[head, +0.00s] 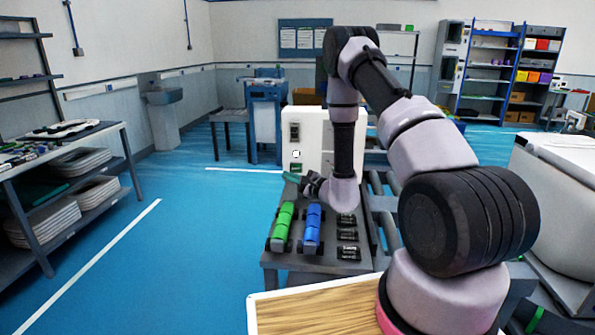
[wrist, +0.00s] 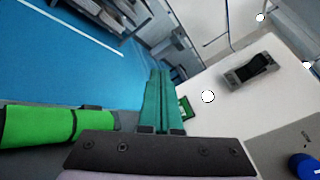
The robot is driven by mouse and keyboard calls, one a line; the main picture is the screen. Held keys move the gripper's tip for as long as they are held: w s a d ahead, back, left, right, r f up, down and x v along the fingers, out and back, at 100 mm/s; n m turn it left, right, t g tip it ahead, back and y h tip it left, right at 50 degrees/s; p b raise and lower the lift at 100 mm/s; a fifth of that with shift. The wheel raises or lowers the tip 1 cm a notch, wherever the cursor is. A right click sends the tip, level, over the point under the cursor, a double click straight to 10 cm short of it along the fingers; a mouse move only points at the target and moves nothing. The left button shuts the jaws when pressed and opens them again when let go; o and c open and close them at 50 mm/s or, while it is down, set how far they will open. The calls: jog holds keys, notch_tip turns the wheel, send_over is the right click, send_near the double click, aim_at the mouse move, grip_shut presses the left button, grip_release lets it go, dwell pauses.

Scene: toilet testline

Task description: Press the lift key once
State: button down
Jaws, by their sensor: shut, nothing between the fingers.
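A white cabinet (head: 316,140) stands at the far end of the dark work table. Its face carries a round white button (head: 296,154), which also shows in the wrist view (wrist: 208,96). Beside it is a small green-framed part (head: 295,168), partly behind my fingers in the wrist view (wrist: 186,108). A dark rocker switch in a grey housing (head: 294,131) sits above; it is also in the wrist view (wrist: 250,71). I cannot read which one is marked lift. My gripper (head: 287,176) has its teal fingers together and empty, close to the cabinet's face, below the button; contact cannot be told.
A green roll (head: 283,222) and a blue roll (head: 312,226) lie in holders on the work table (head: 290,262). Several small black labelled blocks (head: 348,236) lie to their right. Rollers run right of the table.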

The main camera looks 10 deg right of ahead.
aim_at(296, 168)
jog(key=f, duration=0.1)
jog(key=d+f+h, duration=0.1)
jog(key=d+f+m, duration=0.1)
jog(key=shift+s+f+t+h, duration=0.1)
jog(key=shift+f+t+h, duration=0.1)
jog(key=shift+t+h, duration=0.15)
jog(key=w+d, duration=0.2)
jog(key=w, duration=0.6)
jog(key=shift+w+d, duration=0.15)
jog(key=shift+d, duration=0.25)
jog(key=shift+w, duration=0.1)
dwell(1.6)
jog(key=shift+w+d, duration=0.15)
jog(key=shift+w, duration=0.15)
